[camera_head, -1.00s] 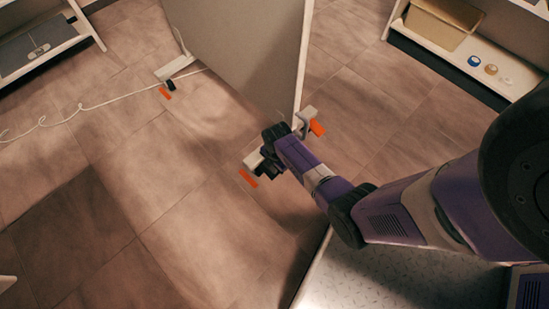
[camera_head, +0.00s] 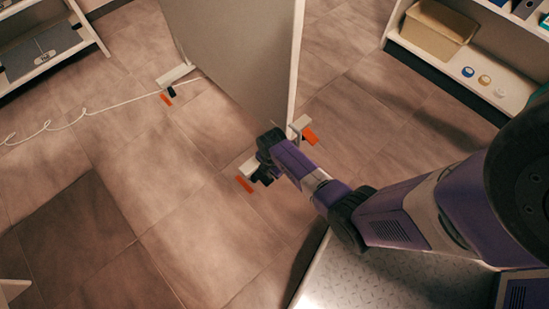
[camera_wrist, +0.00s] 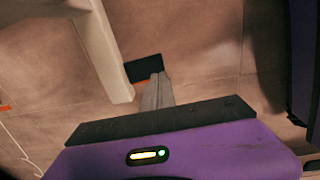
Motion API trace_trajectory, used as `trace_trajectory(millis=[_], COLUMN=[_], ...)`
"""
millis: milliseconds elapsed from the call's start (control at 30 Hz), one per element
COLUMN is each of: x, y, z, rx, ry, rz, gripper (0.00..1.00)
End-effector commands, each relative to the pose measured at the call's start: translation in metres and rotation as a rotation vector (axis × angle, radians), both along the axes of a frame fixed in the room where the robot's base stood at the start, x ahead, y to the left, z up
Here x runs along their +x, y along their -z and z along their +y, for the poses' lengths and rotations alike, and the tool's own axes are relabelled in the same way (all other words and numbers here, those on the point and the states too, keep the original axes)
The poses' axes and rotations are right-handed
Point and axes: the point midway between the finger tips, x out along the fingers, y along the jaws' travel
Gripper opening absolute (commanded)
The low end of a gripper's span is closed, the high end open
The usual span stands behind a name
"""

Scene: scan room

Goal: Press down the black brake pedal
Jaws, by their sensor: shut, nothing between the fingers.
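A grey upright panel with a pale edge (camera_head: 297,60) stands on white feet with small black pedals and orange tabs. In the wrist view, a flat black pedal (camera_wrist: 138,67) lies beside a white foot bar (camera_wrist: 103,45), with an orange sliver under it. My gripper (camera_wrist: 159,77) is shut and empty. Its grey fingertips overlap the right part of the pedal in the picture; I cannot tell whether they touch it. In the head view, my wrist hides much of this spot, beside the near white foot (camera_head: 250,166) and an orange tab (camera_head: 244,184).
Another foot with a black pedal (camera_head: 171,92) stands at the panel's far end, where a white cable (camera_head: 100,111) runs along the floor. An orange tab (camera_head: 310,136) shows right of the panel. A shelf with a tan bin (camera_head: 432,32) is at upper right.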

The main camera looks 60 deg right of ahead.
Motion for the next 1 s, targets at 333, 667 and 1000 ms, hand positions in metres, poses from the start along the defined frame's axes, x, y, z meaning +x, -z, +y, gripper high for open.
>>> trace_trajectory(millis=[333, 667, 1000], x=[-0.018, -0.023, -0.023], y=[-0.075, -0.094, -0.094], z=[0.004, 0.006, 0.005], rx=[-0.001, 0.000, 0.000], ry=[0.001, 0.001, 0.001], rz=[-0.002, 0.000, 0.000], gripper=[0.00, 0.00, 0.00])
